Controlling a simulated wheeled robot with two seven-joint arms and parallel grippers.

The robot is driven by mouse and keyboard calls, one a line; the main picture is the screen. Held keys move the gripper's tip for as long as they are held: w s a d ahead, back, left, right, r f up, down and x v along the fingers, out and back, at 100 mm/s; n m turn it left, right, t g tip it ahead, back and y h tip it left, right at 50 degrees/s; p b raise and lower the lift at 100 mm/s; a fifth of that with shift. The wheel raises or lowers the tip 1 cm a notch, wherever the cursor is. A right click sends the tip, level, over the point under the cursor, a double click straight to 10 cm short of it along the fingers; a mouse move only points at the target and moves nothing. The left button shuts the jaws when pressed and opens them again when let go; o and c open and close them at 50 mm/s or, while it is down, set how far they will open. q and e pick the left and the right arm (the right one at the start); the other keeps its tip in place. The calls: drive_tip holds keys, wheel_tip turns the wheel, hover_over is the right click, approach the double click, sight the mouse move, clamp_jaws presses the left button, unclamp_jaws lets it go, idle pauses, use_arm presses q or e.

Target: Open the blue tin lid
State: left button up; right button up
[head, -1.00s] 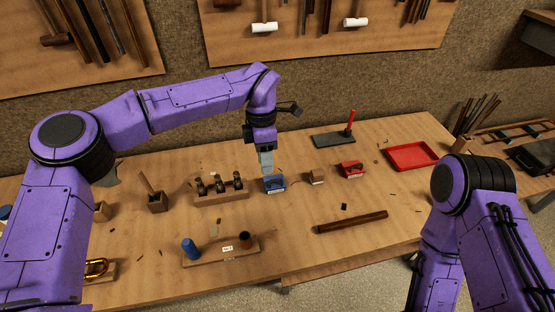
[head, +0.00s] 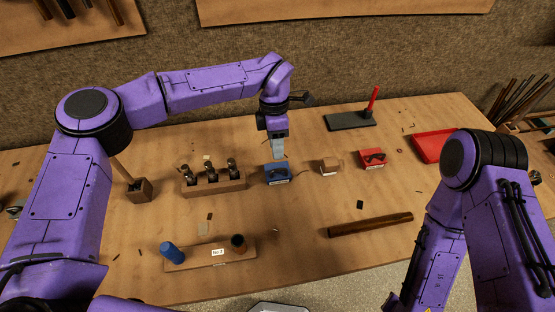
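The small blue tin (head: 277,175) stands on the workbench near the middle of the head view, with a pale label on its front. It is too small to tell how its lid sits. My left gripper (head: 279,155) points down right at the tin's back edge, its pale fingers overlapping the tin's top edge in the picture. I cannot tell whether they touch it or how far apart they are. My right arm comes in at the right, and its gripper is out of view below the frame.
A wooden block with several dark parts (head: 214,183) stands close left of the tin. A small wooden block (head: 330,167) and a red tin (head: 373,159) stand to its right. A wooden rod (head: 370,224) and a holder labelled No.2 (head: 208,256) lie in front. A red tray (head: 430,147) is farther right.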

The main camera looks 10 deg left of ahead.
use_arm(q)
drive_tip(key=p, duration=0.1)
hover_over(277, 175)
wheel_tip(277, 175, down, 6)
drive_tip(key=shift+f, duration=0.1)
clamp_jaws()
idle(1.3)
